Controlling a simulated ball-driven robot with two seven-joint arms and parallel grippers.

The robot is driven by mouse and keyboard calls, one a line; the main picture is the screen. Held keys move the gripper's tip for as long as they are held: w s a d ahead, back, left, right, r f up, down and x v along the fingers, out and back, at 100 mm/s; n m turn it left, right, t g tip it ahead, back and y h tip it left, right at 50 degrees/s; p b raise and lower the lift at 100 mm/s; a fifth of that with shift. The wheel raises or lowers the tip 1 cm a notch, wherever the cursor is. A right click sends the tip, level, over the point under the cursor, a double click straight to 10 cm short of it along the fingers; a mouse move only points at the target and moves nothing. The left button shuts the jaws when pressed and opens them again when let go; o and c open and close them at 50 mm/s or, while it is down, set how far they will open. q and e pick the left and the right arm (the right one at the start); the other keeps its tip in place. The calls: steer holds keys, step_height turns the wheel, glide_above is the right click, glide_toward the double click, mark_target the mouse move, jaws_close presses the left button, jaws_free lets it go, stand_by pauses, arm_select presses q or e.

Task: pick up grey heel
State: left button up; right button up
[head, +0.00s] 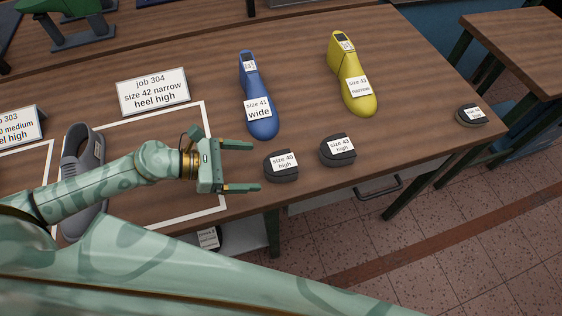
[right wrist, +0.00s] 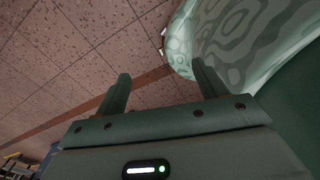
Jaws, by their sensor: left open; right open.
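Two dark grey heels stand on the wooden table in the head view. One heel (head: 281,166) reads "size 40 high"; the other (head: 338,150), to its right, reads "high" with a size that looks like 43. A third, smaller-looking greyish heel (head: 471,115) lies near the table's right edge, its label too small to read. My left gripper (head: 248,166) is open, fingers pointing right, just left of the size 40 heel with nothing between them. My right gripper (right wrist: 161,84) is open and empty in the right wrist view, with the tiled floor beyond it.
A blue last (head: 258,95) and a yellow last (head: 352,75) lie behind the heels. A job 304 sign (head: 152,92) stands behind a white outlined area. The table's front edge is close to the heels.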

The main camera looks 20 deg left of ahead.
mark_target(279, 166)
arm_select(q)
steer(key=x, duration=0.3)
steer(key=shift+w+d, duration=0.1)
steer(key=shift+d, duration=0.1)
steer(key=x, duration=0.5)
steer(key=shift+w+d+f+p, duration=0.1)
steer(key=shift+p, duration=0.25)
steer(key=c, duration=1.1)
arm_select(e)
steer(key=shift+w+a+r, duration=0.1)
steer(key=shift+w+r, duration=0.35)
steer(key=shift+w, duration=0.2)
